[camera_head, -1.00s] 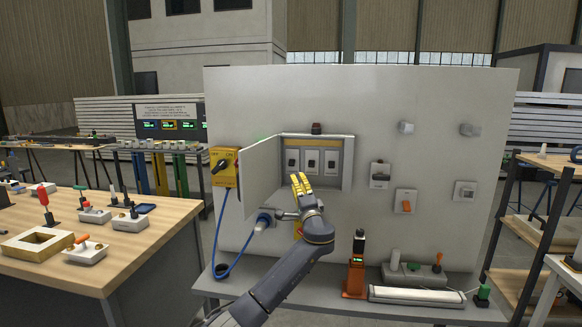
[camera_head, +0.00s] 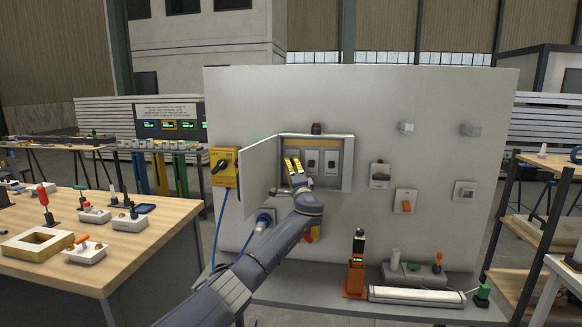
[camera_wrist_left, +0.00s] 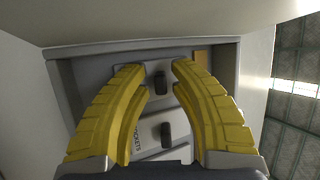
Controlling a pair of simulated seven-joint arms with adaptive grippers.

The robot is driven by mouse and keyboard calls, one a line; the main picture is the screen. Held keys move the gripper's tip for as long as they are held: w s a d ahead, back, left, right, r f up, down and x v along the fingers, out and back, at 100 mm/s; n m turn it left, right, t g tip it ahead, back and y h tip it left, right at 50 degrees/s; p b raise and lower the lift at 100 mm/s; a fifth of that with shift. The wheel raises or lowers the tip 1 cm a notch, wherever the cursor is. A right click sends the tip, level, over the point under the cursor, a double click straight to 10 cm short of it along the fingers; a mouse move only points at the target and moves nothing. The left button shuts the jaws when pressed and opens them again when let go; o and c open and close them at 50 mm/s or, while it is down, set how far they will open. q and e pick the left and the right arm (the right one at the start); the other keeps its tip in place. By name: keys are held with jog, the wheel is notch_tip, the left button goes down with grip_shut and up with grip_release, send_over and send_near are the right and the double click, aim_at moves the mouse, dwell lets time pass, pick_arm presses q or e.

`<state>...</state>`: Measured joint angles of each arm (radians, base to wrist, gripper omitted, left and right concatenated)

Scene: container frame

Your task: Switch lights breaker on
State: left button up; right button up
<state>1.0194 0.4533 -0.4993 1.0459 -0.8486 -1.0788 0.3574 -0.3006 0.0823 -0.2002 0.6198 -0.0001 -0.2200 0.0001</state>
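An open breaker box (camera_head: 347,165) on the grey panel holds a row of three breakers with dark switches. The middle breaker (camera_head: 312,161) and right breaker (camera_head: 331,161) show clearly; the left one is mostly hidden behind my left gripper (camera_head: 293,163). In the left wrist view, my yellow fingers (camera_wrist_left: 158,70) are spread apart, one on each side of a breaker's dark switch (camera_wrist_left: 160,82). I cannot tell whether they touch it. A second switch (camera_wrist_left: 167,133) lies below, beside lettering ending in "CKETS". No lights label is readable. My right gripper is not in view.
The box door (camera_head: 260,180) stands open on the left, close to my left gripper. A yellow rotary switch box (camera_head: 224,167) is left of it. A blue plug (camera_head: 264,220) sits below. Switches and a socket are right of the box, with clear panel between.

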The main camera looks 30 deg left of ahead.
pick_arm(q)
grip_shut()
jog(key=shift+r+m+g+h, duration=0.2)
jog(key=shift+m+g+h, duration=0.1)
jog(key=shift+h, duration=0.3)
dwell(0.4)
jog(key=m+g+h, duration=0.1)
jog(key=r+g+h, duration=0.1)
jog(key=h, duration=0.1)
jog(key=shift+s+d+m, duration=0.1)
jog(key=shift+m, duration=0.3)
jog(key=shift+r+m+g+h, duration=0.25)
jog(key=shift+m+g+h, duration=0.25)
jog(key=shift+g, duration=0.4)
jog(key=shift+r+m+g+h, duration=0.2)
jog(key=shift+m+g+h, duration=0.1)
jog(key=shift+g+h, duration=0.5)
grip_release()
jog(key=v, duration=1.1)
jog(key=shift+d+r, duration=0.25)
jog(key=shift+r, duration=0.05)
